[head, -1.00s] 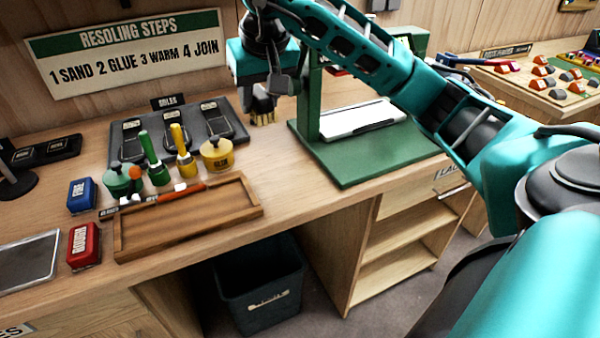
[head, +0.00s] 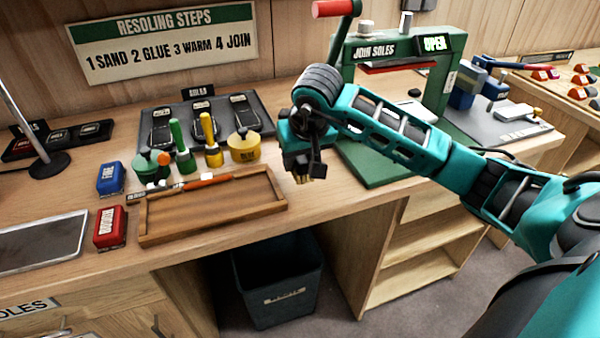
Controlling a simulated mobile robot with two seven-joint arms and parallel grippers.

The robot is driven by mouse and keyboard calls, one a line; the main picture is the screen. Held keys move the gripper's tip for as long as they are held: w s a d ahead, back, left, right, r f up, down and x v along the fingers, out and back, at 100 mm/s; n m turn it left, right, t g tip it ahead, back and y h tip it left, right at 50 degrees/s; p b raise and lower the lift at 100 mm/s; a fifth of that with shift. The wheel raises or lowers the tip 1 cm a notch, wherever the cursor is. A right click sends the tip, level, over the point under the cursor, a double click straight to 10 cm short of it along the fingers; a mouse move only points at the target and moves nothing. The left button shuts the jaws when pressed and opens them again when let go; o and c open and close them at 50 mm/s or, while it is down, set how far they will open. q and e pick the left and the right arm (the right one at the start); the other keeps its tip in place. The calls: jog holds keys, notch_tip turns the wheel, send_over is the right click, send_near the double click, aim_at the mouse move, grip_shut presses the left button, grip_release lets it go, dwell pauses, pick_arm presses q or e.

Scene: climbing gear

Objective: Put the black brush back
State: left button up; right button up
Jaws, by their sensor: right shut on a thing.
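My right gripper (head: 301,160) is shut on the black brush (head: 304,174). Only a small dark part with tan bristles shows below the jaws; the rest is hidden by the gripper. It hangs above the bench, just right of a shallow wooden tray (head: 213,215). An orange-red handled tool (head: 207,181) lies along the tray's back edge. The tray's floor looks empty. My left gripper is not in view.
Behind the tray stand a green-handled brush (head: 180,145), a yellow-handled brush (head: 210,138), a green pot (head: 145,167) and a yellow pot (head: 243,147). The green press (head: 370,165) is right of the gripper. Red (head: 110,228) and blue (head: 111,178) boxes stand left.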

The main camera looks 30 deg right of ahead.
aim_at(300, 172)
jog(key=shift+f, duration=2)
jog(key=shift+f, duration=0.1)
jog(key=o, duration=1.1)
jog(key=shift+r, duration=0.2)
jog(key=v, duration=1.2)
jog(key=shift+d+f, duration=0.1)
